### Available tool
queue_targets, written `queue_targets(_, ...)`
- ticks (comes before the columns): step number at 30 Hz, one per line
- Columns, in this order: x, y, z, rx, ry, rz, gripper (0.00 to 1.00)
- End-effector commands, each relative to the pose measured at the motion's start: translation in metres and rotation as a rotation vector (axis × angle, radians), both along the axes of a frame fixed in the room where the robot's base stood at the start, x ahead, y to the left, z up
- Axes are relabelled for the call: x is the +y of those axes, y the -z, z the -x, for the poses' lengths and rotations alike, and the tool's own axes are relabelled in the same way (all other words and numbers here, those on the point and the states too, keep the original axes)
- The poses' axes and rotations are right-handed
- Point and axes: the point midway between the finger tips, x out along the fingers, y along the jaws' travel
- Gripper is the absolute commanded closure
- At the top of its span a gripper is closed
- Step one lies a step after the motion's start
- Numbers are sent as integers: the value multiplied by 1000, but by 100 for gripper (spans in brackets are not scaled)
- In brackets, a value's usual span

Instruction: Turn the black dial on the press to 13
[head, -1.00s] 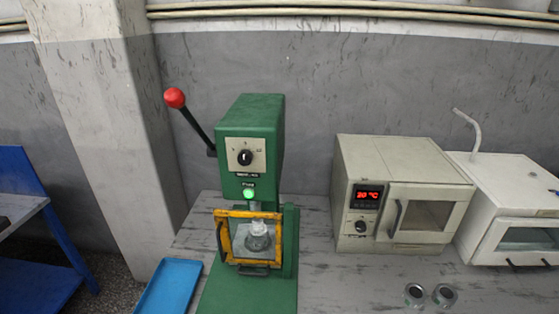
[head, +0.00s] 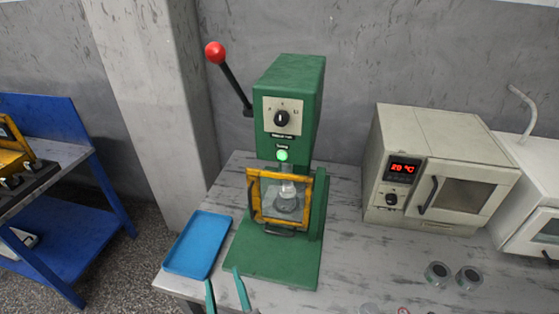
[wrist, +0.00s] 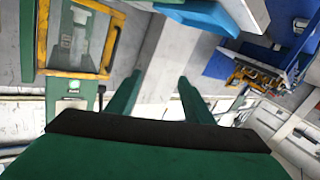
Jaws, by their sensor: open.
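The green press (head: 290,95) stands on the grey table. Its black dial (head: 282,118) sits on a pale plate on the upper front; the numbers are too small to read. A lit green button (head: 282,155) is below the dial. The yellow-framed guard (head: 280,198) looks closed in front of a clear glass piece (head: 286,197). A lever with a red knob (head: 215,52) points up to the left. My gripper (head: 226,278) is open and empty, low in front of the press base, well below the dial. In the wrist view its two green fingers (wrist: 157,88) are apart, with the guard (wrist: 75,38) at upper left.
A blue tray (head: 175,262) lies left of the press. Two small round tins (head: 453,274) lie in front. A blue bench (head: 70,205) is at far left.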

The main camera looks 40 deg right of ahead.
Motion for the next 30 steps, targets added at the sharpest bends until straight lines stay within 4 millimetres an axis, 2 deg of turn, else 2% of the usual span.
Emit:
queue_targets(1,-10,-17,-13,-22,26,5,53)
queue_targets(6,-41,-64,-41,-60,118,1,53)
queue_targets(13,-84,-132,-63,-117,247,-37,53)
queue_targets(19,-119,-192,-69,-170,355,-106,53)
queue_targets(24,-145,-239,-63,-216,439,-187,53)
queue_targets(30,-166,-280,-52,-256,506,-284,53)
